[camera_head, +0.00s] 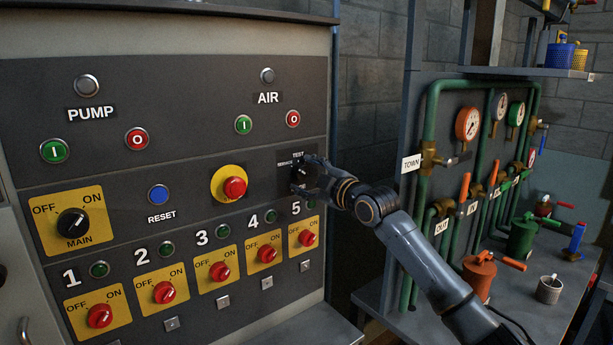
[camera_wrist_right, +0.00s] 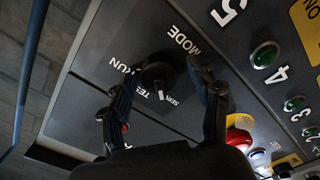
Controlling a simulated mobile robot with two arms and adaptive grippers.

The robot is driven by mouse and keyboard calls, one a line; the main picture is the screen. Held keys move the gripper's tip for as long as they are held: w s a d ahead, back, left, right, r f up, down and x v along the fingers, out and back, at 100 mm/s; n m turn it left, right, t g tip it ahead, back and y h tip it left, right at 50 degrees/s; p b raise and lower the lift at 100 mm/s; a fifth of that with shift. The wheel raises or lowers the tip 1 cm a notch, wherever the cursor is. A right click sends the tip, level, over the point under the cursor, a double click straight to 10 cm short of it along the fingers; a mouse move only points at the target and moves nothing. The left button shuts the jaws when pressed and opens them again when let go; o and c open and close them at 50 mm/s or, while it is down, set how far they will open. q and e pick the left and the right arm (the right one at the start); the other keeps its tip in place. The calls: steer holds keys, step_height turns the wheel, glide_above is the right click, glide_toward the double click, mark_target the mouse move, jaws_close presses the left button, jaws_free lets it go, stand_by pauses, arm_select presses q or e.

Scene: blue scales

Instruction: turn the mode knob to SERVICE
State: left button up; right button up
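The mode knob (camera_wrist_right: 157,74) is a dark round knob on the panel, seen in the right wrist view with a white pointer mark. The mark points towards the lettering between TEST and the partly hidden SERVICE; I cannot tell exactly which it is on. RUN and MODE are also printed around it. In the head view the knob is mostly hidden behind my right gripper (camera_head: 304,172). The right gripper's fingers (camera_wrist_right: 164,80) stand on either side of the knob, with visible gaps between them and it. My left gripper is not in view.
A red emergency button on a yellow plate (camera_head: 233,187) is left of the mode knob. Green lamp 5 (camera_head: 311,204) and its red switch (camera_head: 307,239) are just below. Green pipes with gauges and valves (camera_head: 431,130) stand to the right, beyond my right arm.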

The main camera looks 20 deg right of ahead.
steer(key=v, duration=1.2)
stand_by(0.3)
